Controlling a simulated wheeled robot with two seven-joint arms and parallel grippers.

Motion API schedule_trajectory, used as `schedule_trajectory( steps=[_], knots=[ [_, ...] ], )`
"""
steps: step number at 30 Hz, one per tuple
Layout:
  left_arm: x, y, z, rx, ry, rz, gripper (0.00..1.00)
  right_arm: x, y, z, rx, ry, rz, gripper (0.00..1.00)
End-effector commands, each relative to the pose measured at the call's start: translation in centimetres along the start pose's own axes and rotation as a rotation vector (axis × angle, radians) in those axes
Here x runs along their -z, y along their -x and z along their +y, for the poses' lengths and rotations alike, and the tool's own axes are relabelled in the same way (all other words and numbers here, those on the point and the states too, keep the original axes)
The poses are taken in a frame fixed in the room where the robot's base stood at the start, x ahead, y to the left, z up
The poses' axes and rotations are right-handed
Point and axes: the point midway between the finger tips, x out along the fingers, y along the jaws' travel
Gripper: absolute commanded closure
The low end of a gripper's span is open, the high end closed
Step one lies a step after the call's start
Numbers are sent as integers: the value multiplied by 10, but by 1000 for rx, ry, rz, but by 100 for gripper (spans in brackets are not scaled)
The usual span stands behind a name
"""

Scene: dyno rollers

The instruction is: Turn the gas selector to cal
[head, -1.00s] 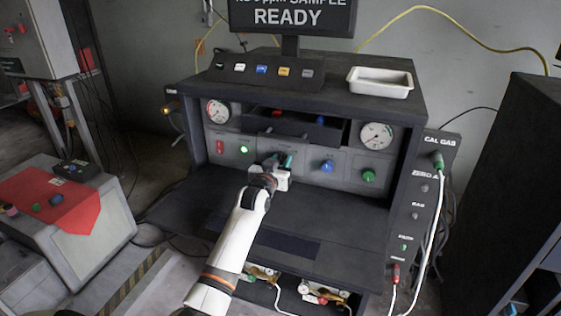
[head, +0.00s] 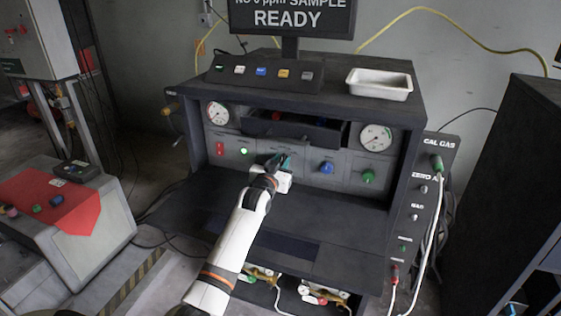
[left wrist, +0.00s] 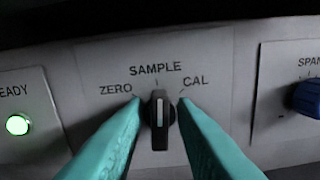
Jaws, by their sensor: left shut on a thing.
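The gas selector is a dark knob (left wrist: 158,122) with a white line on its face, on a grey panel marked ZERO, SAMPLE and CAL. The line stands upright, toward SAMPLE. My left gripper (head: 281,163) reaches the panel in the head view and hides the knob there. In the left wrist view its teal fingers (left wrist: 159,112) are on either side of the knob, shut on it. CAL is printed up and right of the knob. The monitor (head: 290,17) reads SAMPLE and READY. My right gripper is not in view.
A blue knob (head: 326,167) and a green knob (head: 368,176) are right of the selector. A lit green lamp (head: 243,151) and a red switch (head: 220,148) are left of it. An open drawer (head: 290,131) juts out above. A dark shelf (head: 330,220) extends below.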

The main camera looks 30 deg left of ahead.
Motion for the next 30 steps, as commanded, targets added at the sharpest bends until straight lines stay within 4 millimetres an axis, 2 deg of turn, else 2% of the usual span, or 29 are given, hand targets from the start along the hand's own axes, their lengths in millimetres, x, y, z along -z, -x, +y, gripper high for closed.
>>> schedule_trajectory(
  steps=[9,18,30],
  knots=[
    [-2,0,-1,0,-264,2,98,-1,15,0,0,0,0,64],
    [0,0,-3,1,-523,1,98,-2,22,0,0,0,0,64],
    [2,0,-4,1,-739,1,98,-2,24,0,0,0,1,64]
  ],
)
